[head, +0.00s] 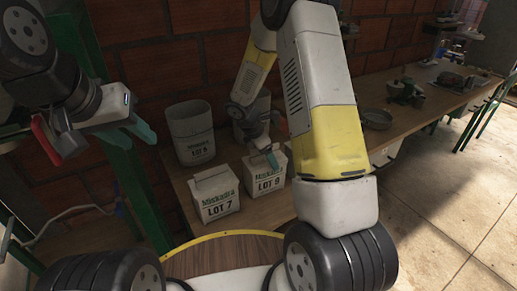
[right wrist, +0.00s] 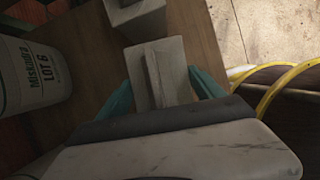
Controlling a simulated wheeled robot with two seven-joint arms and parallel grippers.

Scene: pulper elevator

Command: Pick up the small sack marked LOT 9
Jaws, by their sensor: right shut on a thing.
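The small white sack marked LOT 9 (head: 267,182) appears upright on the wooden bench in the head view. My right gripper (head: 268,155) is at its top, coming from above. In the right wrist view, the teal fingers of my right gripper (right wrist: 163,92) lie on both sides of the pale folded top of the sack (right wrist: 163,62) and are shut on it. Whether its base touches the bench cannot be told for sure. My left gripper (head: 140,128) is raised at the left, away from the sacks; one teal finger shows, so its opening is unclear.
A similar sack marked LOT 7 (head: 215,194) stands close to the left. A larger white container (head: 192,133) stands behind it. The right wrist view shows a container marked LOT 6 (right wrist: 32,75) and another pale block (right wrist: 135,14) nearby.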

